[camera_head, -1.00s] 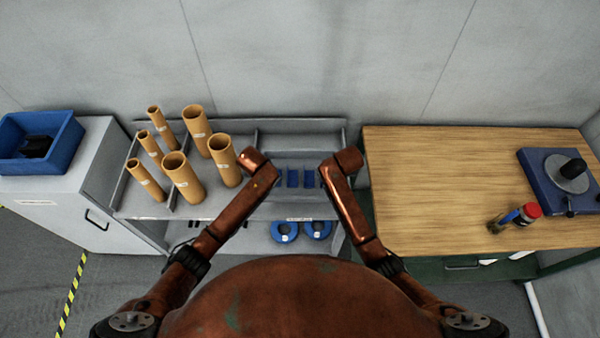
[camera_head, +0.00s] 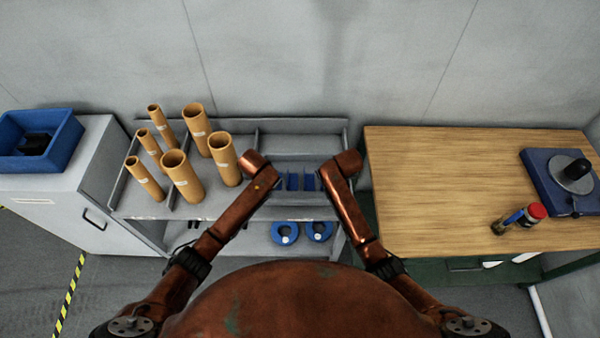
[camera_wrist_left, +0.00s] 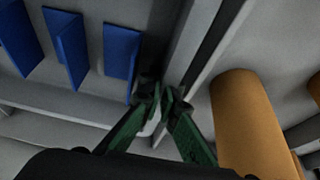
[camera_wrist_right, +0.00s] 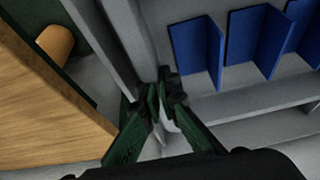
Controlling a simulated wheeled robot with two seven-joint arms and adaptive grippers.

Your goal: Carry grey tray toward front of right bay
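The grey tray (camera_head: 303,199) with several upright blue dividers (camera_head: 293,182) sits in the right bay of the grey shelf unit, between my two arms. Its ends are partly hidden by the arms in the head view. My left gripper (camera_wrist_left: 160,97) has its green fingers drawn together at the tray's end wall, beside the bay divider. My right gripper (camera_wrist_right: 163,90) is likewise closed at the opposite end, beside the shelf's side wall. Both look shut on the tray's ends. The blue dividers also show in the left wrist view (camera_wrist_left: 66,45) and right wrist view (camera_wrist_right: 196,45).
Several tan tubes (camera_head: 182,178) stand in the left bay, one close to my left gripper. Blue rings (camera_head: 285,233) lie on the lower shelf. A wooden bench (camera_head: 440,190) stands close on the right. A blue bin (camera_head: 62,150) is on the left cabinet.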

